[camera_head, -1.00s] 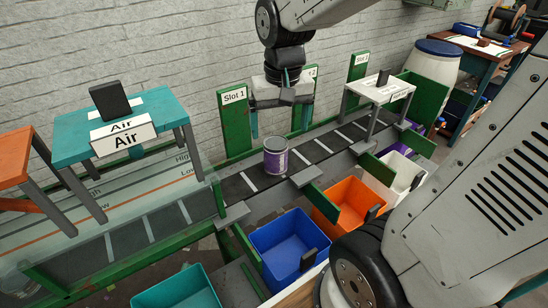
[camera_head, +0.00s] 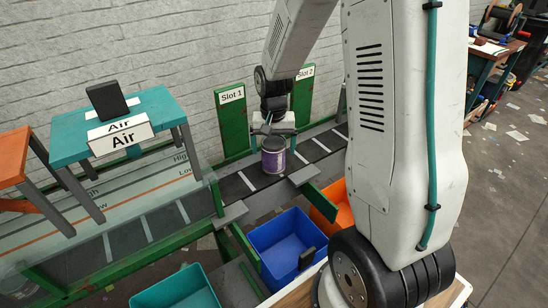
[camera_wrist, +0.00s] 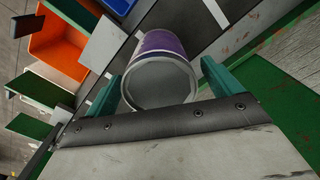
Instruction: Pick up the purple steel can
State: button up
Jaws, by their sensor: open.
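The purple steel can (camera_head: 273,158) stands upright on the dark belt in front of the Slot 1 post. It has a grey lid and a purple label band. My gripper (camera_head: 273,143) is right at the can, around its upper part in the head view. In the wrist view, the can (camera_wrist: 161,75) lies between the two teal fingers of my gripper (camera_wrist: 165,85), with its grey round end towards the camera. The fingers are open, one on each side. Whether either finger touches the can I cannot tell.
The belt (camera_head: 235,188) runs along the wall past the green Slot 1 post (camera_head: 232,120) and Slot 2 post (camera_head: 303,95). A blue bin (camera_head: 285,238), an orange bin (camera_head: 343,212) and a teal bin (camera_head: 175,290) stand in front. A teal Air stand (camera_head: 75,140) is at left.

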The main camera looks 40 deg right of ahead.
notch_tip(320, 180, down, 2)
jog(key=shift+f, duration=0.1)
jog(key=c, duration=1.1)
jog(key=shift+o, duration=0.2)
